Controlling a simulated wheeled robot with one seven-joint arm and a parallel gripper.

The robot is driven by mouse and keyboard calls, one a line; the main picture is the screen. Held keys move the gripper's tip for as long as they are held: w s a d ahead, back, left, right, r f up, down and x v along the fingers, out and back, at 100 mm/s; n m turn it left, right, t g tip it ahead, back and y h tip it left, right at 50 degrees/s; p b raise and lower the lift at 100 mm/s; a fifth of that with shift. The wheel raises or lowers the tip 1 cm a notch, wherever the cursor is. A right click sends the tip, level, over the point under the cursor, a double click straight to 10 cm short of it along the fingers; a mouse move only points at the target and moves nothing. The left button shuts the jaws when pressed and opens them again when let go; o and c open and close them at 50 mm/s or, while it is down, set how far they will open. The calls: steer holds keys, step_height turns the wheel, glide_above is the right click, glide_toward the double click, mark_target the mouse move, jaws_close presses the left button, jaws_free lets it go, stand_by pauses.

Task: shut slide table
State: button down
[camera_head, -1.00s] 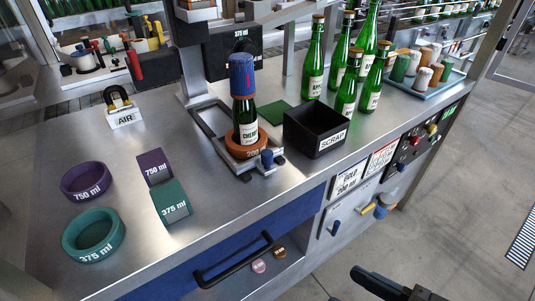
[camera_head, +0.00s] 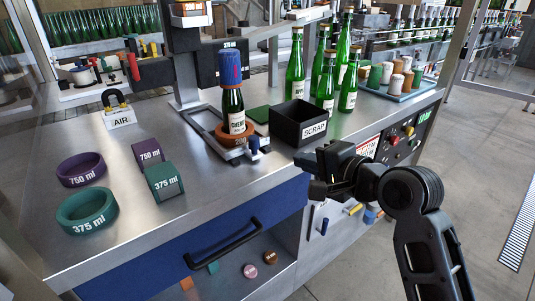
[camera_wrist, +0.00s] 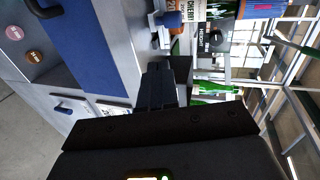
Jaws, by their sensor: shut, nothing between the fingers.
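The slide table (camera_head: 228,153) is a metal plate on rails on the bench, drawn out toward the front edge, clear of the machine column behind it. A blue knob (camera_head: 253,145) stands at its front right. On it a green bottle (camera_head: 234,108) with a blue cap stands upright in an orange-brown ring (camera_head: 233,137). My gripper (camera_head: 318,186) is shut and empty in front of the bench, right of the slide table and apart from it. In the wrist view, my fingers (camera_wrist: 158,82) point up the picture toward the blue knob (camera_wrist: 171,19).
A black scrap bin (camera_head: 299,124) stands just right of the slide table, with several green bottles behind it. Purple and green rings and blocks lie on the left of the bench. A blue drawer front with a black handle (camera_head: 225,243) is below the edge.

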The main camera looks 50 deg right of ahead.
steer(key=x, duration=0.4)
steer(key=r+p+x, duration=0.1)
steer(key=x, duration=0.8)
steer(key=shift+w+d+r, duration=0.3)
steer(key=shift+w+d, duration=0.05)
steer(key=shift+w, duration=0.25)
steer(key=w+d, duration=0.1)
steer(key=w, duration=0.5)
steer(key=w+d, duration=0.2)
steer(key=w, duration=0.4)
steer(key=w+d, duration=0.2)
steer(key=w, duration=0.4)
steer(key=shift+w+d, duration=0.2)
steer(key=shift+w, duration=0.15)
steer(key=shift+w+d, duration=0.15)
steer(key=shift+w, duration=0.4)
